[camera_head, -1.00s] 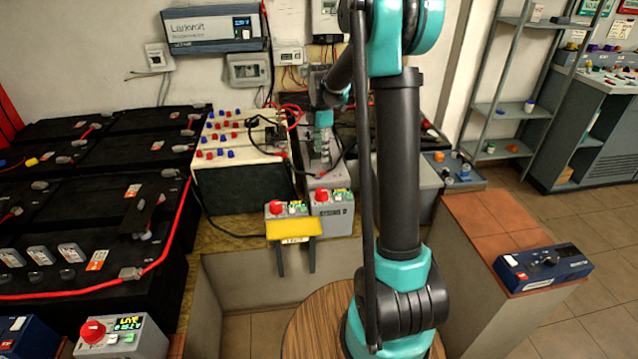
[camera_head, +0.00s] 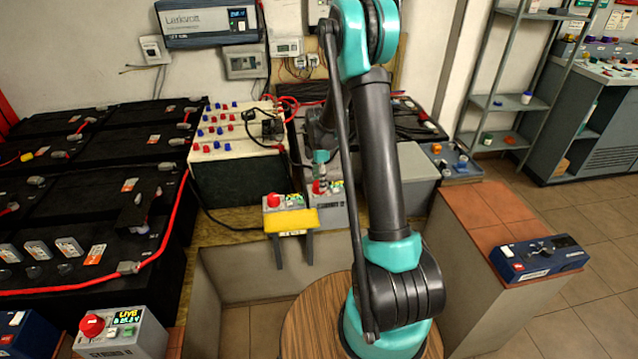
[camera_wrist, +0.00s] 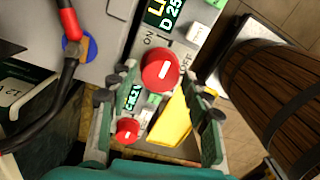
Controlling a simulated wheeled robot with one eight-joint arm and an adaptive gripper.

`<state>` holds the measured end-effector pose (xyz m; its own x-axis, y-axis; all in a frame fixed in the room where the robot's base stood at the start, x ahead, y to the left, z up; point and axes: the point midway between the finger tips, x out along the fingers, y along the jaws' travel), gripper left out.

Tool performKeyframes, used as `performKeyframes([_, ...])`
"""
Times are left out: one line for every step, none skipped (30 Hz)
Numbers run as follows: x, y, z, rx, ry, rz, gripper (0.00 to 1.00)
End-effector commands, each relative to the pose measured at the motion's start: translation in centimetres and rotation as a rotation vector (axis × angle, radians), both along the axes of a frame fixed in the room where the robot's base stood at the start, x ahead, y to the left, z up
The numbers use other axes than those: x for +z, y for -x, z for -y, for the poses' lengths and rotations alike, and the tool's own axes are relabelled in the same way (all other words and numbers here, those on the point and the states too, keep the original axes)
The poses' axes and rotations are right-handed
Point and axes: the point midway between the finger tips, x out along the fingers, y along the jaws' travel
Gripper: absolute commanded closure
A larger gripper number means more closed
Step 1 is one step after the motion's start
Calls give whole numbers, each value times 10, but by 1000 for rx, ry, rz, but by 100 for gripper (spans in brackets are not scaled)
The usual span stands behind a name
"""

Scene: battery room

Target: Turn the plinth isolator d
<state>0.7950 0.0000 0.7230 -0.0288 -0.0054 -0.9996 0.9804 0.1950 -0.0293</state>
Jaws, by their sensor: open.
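The plinth isolator d is a grey box (camera_head: 340,207) with a red round knob (camera_wrist: 160,68) and a lit display (camera_wrist: 160,12) showing a "D". ON and OFF are printed beside the knob in the wrist view. My gripper (camera_wrist: 157,92) is open and empty. Its fingers stand to either side of the knob in that picture, the knob between and slightly beyond the tips; I cannot tell whether they touch it. In the head view my gripper (camera_head: 320,172) is low over this box and partly covers its knob.
A similar isolator with a smaller-looking red knob (camera_wrist: 126,129) and a yellow plate (camera_head: 291,221) sits close on the left. Another isolator box (camera_head: 120,343) is at front left. Cables and a white terminal block (camera_head: 230,150) stand behind. A blue box (camera_head: 540,258) lies on the right ledge.

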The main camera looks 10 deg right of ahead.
Motion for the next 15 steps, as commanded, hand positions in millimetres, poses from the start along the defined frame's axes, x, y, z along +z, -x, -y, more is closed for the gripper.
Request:
performKeyframes([-5,0,0,0,0,0,51])
performKeyframes([-7,0,0,0,0,0,51])
performKeyframes([-10,0,0,0,0,0,51])
performKeyframes([-11,0,0,0,0,0,51])
performKeyframes([-12,1,0,0,0,0,51])
performKeyframes([-13,1,0,0,0,0,51])
performKeyframes([-13,1,0,0,0,0,51])
performKeyframes([-14,1,0,0,0,0,51])
performKeyframes([-14,1,0,0,0,0,51])
performKeyframes([-14,1,0,0,0,0,51])
performKeyframes([-14,1,0,0,0,0,51])
performKeyframes([-14,1,0,0,0,0,51])
performKeyframes([-14,1,0,0,0,0,51])
performKeyframes([-14,1,0,0,0,0,51])
performKeyframes([-14,1,0,0,0,0,56])
